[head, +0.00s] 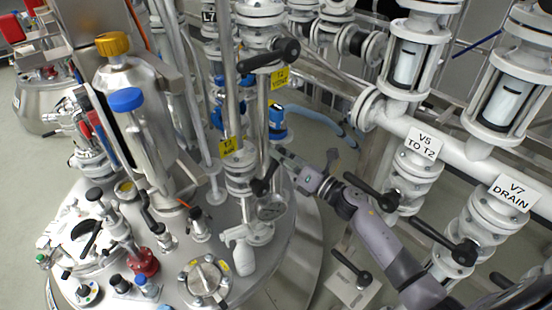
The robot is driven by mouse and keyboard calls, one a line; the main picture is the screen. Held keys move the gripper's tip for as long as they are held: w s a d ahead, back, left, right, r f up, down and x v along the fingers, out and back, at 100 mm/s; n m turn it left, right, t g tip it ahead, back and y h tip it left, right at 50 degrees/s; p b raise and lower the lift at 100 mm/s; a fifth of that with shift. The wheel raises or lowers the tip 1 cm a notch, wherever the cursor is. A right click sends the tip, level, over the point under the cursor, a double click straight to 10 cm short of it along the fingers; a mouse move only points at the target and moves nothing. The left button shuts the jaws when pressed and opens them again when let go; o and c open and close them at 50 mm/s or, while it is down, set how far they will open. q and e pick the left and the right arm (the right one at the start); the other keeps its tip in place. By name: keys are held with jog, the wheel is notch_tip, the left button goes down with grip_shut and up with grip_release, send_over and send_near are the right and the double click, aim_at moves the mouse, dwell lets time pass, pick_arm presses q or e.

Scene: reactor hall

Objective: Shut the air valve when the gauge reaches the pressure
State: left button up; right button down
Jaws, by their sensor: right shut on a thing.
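The air valve stands on the reactor lid under a yellow tag (227,146) whose small text is hard to read. Its black handle (262,183) slopes up to the right toward my right gripper. My right gripper (279,159) comes in from the lower right and is shut on the handle's end; the contact is small and partly hidden by the fingers. The round gauge (271,208) sits just below the handle; its needle and numbers are too small to read. My left gripper is not in view.
Valves labelled V5 TO T2 (424,143) and V7 DRAIN (510,193) with black handles stand at the right, near my right arm. Steel pipes crowd the space behind.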

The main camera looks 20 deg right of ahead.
jog(key=shift+d+f, duration=0.15)
jog(key=shift+d, duration=0.05)
jog(key=c, duration=1.5)
grip_release()
jog(key=shift+o, duration=0.2)
jog(key=v, duration=1.2)
jog(key=shift+a, duration=0.1)
